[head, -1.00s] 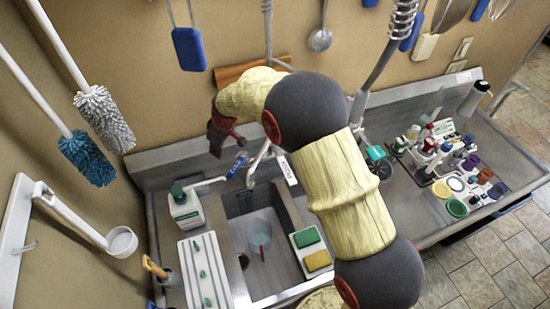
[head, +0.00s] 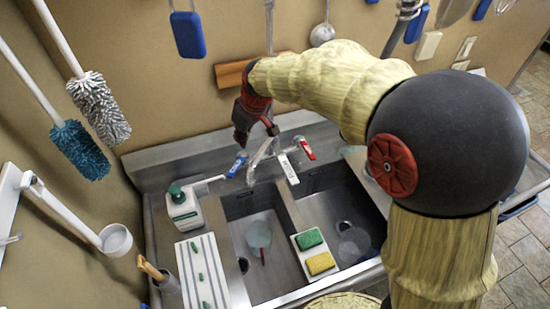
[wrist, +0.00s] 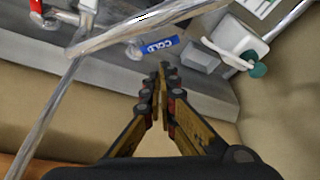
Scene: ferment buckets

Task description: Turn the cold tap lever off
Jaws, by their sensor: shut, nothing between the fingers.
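The cold tap lever (head: 237,165) is blue and sits at the left of the tap, behind the sink. It also shows in the wrist view (wrist: 160,46), marked COLD, just beyond my fingertips. My gripper (head: 241,140) is above and behind the lever in the head view. Its fingers (wrist: 164,76) are shut with nothing between them, and a small gap to the lever seems to show. The tap's metal spout (head: 261,156) stands right of the lever. The red lever (head: 306,149) is on the tap's right side.
A white soap bottle (head: 184,209) with a green top stands left of the tap. The double sink (head: 240,205) holds a clear cup (head: 258,235). A green sponge (head: 309,238) and a yellow sponge (head: 320,263) lie on a white tray. A wooden strip (head: 232,74) is on the wall.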

